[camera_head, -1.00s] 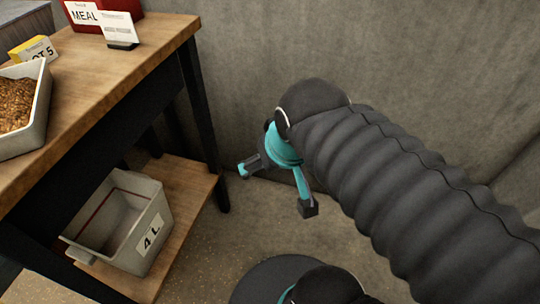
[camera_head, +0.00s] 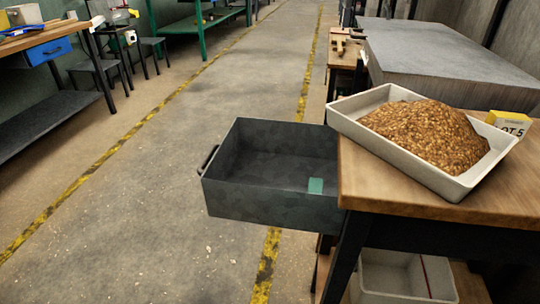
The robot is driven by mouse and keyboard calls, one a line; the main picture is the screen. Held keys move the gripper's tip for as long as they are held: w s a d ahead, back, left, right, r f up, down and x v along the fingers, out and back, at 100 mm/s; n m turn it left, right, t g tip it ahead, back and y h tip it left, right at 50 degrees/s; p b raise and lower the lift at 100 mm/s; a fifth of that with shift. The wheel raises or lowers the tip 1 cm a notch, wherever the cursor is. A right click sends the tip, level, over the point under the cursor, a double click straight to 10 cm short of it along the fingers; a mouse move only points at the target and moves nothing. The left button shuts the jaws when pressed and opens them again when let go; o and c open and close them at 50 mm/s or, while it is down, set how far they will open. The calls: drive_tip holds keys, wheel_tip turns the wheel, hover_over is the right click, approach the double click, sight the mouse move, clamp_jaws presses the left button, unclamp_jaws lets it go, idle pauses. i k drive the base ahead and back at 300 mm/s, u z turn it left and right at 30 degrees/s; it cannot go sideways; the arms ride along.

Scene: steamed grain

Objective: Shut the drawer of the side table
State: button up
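The side table (camera_head: 420,208) has a wooden top and dark legs and stands at the right. Its dark grey drawer (camera_head: 285,202) is pulled out to the left, well clear of the table top. The drawer's handle (camera_head: 208,158) is on its left end face. A small green piece (camera_head: 315,186) shows inside the drawer near the table; the rest of the visible drawer floor looks bare. My gripper is not in the current view.
A white tray heaped with brown grain (camera_head: 345,108) sits on the table, overhanging its left edge. A yellow box (camera_head: 510,124) stands behind it. A light bin (camera_head: 385,280) is below. Open floor (camera_head: 150,200) lies left of the drawer.

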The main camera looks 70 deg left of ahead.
sight(260, 173)
drive_tip(key=z, duration=0.2)
drive_tip(key=k, duration=1.25)
drive_tip(key=u, duration=2.4)
drive_tip(key=i, duration=0.55)
drive_tip(key=z, duration=0.25)
